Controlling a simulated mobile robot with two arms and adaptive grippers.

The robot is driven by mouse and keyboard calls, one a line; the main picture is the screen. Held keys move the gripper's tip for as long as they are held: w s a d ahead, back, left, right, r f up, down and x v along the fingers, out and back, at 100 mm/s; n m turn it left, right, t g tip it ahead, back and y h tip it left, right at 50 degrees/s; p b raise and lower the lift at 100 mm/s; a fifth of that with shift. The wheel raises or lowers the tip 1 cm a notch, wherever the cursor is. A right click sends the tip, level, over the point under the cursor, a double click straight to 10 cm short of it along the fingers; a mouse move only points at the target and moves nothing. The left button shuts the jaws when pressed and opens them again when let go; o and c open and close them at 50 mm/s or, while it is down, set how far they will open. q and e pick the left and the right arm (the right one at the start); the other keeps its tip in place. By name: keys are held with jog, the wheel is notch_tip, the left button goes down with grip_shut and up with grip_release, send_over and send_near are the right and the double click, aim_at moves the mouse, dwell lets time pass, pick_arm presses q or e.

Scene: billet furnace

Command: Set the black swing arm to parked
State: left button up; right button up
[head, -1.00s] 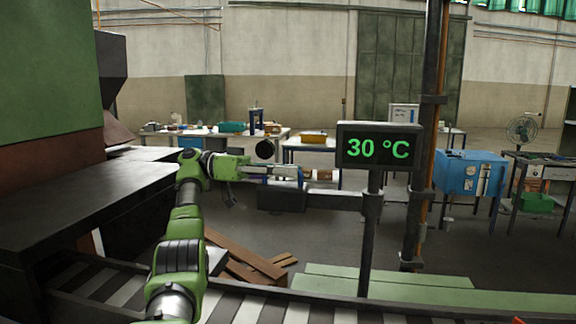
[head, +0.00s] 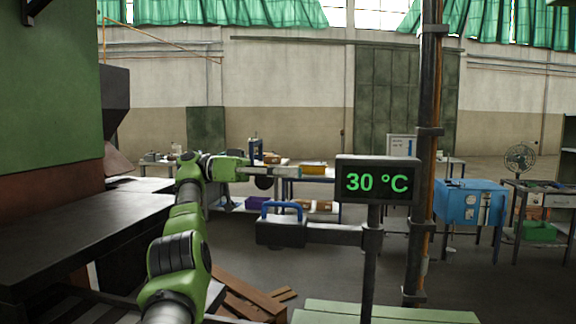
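The black swing arm (head: 335,234) reaches level to the left from the dark post (head: 370,260). At its left end is a black block (head: 282,233) with a blue handle (head: 283,206) on top. My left gripper (head: 288,170) is above the handle, with a visible gap between them in the head view. It points right and looks empty; its fingers are small against the cluttered table behind, so their opening is unclear. My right gripper is out of view.
A display reading 30 °C (head: 377,181) stands on the post, right of my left gripper. A thick upright column (head: 420,200) stands behind it. A dark ledge (head: 90,225) lies at left. Wooden planks (head: 245,298) lie on the floor below.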

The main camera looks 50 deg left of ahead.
pick_arm(q)
jog(key=shift+r, duration=0.9)
jog(key=shift+d+r, duration=0.1)
